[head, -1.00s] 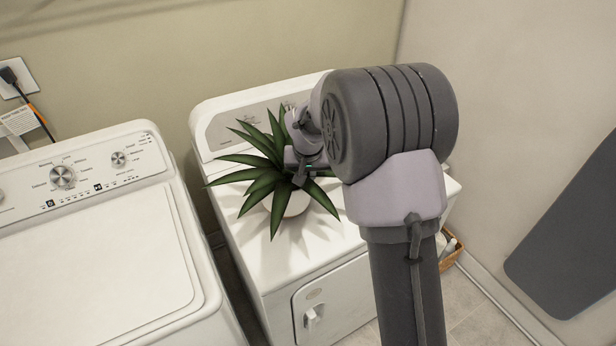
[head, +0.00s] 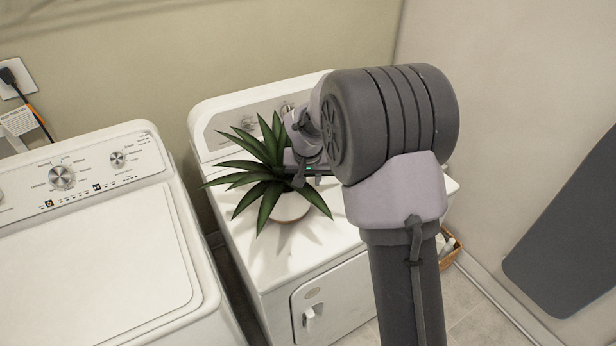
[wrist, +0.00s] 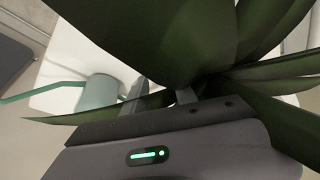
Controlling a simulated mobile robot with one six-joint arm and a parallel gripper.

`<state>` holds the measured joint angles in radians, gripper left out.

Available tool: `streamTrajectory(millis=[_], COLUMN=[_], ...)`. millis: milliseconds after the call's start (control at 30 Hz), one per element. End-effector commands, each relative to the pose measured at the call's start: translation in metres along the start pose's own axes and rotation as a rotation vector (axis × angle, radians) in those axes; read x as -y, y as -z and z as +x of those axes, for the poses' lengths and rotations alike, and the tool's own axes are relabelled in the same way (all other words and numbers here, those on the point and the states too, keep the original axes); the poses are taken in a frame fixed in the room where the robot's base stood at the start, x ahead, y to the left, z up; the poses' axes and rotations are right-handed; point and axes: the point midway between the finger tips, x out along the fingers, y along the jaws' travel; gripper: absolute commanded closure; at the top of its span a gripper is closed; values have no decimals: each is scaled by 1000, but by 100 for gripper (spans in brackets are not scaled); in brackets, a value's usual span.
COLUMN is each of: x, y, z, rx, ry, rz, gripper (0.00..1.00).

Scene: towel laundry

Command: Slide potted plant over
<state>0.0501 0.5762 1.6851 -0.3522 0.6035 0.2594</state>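The potted plant (head: 262,166) has long dark green leaves and stands on the white dryer (head: 335,240), in the middle of the head view. Its pale pot (head: 291,212) is partly covered by leaves, with a brownish edge low on it; the plant looks somewhat tilted to the left. My gripper (head: 300,180) is at the plant's right side, against or among the leaves. In the wrist view, leaves (wrist: 165,40) fill the middle and hide the fingertips. The finger parts of my gripper (wrist: 161,96) show apart, but whether they hold anything is hidden.
A white washer (head: 90,230) stands to the left across a narrow gap. The dryer's control panel (head: 235,125) rises behind the plant. A wicker basket (head: 449,248) sits on the floor at right. A grey-green cylinder (wrist: 103,92) shows at left in the wrist view.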

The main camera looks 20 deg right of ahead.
Motion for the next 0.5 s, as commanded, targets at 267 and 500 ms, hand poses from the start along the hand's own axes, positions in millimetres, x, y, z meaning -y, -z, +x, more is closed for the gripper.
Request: streamTrajectory(millis=[267,500], x=[0,0], y=[5,5], z=[-67,-127], rx=[-12,-14], ry=[3,3], rz=[0,-1], gripper=[68,68])
